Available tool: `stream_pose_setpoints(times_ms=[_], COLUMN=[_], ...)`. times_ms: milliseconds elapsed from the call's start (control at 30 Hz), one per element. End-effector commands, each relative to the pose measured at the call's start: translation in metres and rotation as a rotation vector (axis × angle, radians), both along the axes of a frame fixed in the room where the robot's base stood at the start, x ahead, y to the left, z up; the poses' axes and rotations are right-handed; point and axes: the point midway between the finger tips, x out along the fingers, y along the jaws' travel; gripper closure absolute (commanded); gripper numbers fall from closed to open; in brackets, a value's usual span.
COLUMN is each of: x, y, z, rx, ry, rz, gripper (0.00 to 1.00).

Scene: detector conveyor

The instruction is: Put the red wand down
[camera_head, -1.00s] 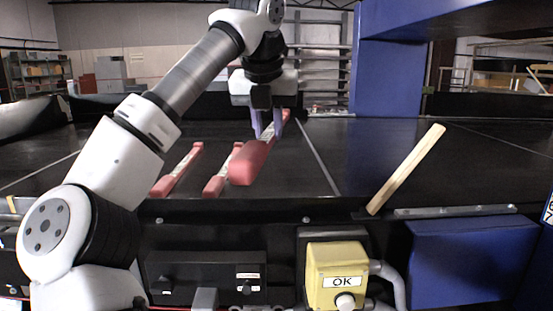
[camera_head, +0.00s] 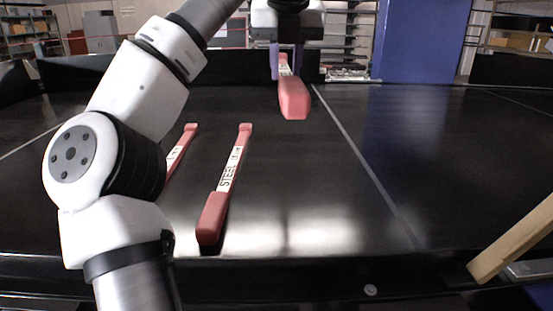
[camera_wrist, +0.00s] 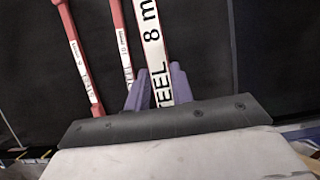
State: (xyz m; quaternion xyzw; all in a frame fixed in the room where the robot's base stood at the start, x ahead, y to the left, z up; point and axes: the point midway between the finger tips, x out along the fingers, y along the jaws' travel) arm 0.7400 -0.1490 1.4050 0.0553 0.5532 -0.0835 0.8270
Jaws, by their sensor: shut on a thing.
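My gripper (camera_head: 287,72) is shut on a red wand (camera_head: 293,100) with a white label band; the wrist view shows this wand (camera_wrist: 153,40) between the fingers, its label reading "STEEL" and "8 m". The wand's thick red end points toward the head camera. It appears to be held above the black belt, though the gap is hard to judge. Two similar red wands lie on the belt to the left: a near one (camera_head: 227,180) labelled "STEEL", and another (camera_head: 178,155) partly hidden by my arm.
The black belt (camera_head: 330,190) is bare around and right of the held wand, with a pale line (camera_head: 365,165) across it. A wooden stick (camera_head: 515,240) leans at the front right. A blue post (camera_head: 420,45) stands behind.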

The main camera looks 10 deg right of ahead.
Motion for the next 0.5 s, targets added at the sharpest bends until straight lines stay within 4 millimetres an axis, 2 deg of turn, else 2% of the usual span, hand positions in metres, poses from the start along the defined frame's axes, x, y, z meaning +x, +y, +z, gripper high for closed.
stream_pose_setpoints(times_ms=[67,167,500], x=[0.0,0.0,-0.001], y=[0.0,0.001,0.002], z=[0.0,-0.011,-0.095], rx=[0.0,0.002,0.005], ry=[-0.001,-0.002,0.001], rz=[-0.001,0.0,0.001], gripper=[1.0,1.0,1.0])
